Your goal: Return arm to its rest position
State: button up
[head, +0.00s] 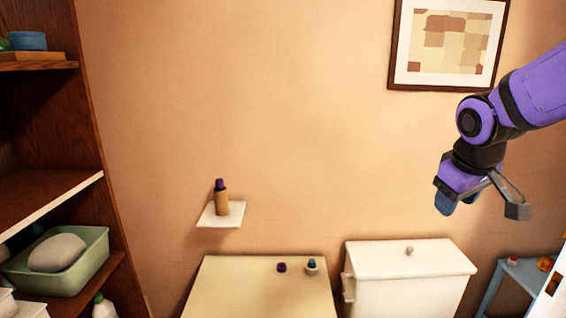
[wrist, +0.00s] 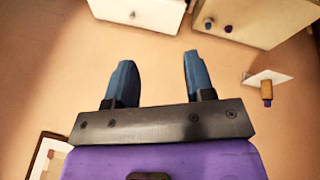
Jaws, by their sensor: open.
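My gripper (head: 445,200) hangs at the end of my purple arm on the right of the head view, in front of the wall and above the toilet tank. In the wrist view my gripper (wrist: 155,80) shows two blue fingers wide apart with nothing between them. Only bare wall lies behind the fingers. The gripper touches nothing in either view.
A small white wall shelf (head: 208,218) holds a brown bottle (head: 221,200) with a purple cap. A cream cabinet top (head: 235,285) bears two small items. The white toilet tank (head: 405,260) stands beside it. A picture frame (head: 392,70) hangs near my arm. Wooden shelves (head: 95,180) stand left.

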jog(key=s+a+r+m, duration=0.1)
jog(key=s+r+m, duration=0.1)
jog(key=s, duration=0.6)
jog(key=s+a+r+m+t+y, duration=0.1)
jog(key=s+r, duration=0.2)
jog(key=s, duration=0.6)
jog(key=shift+m+y, duration=0.3)
jog(key=shift+m, duration=0.1)
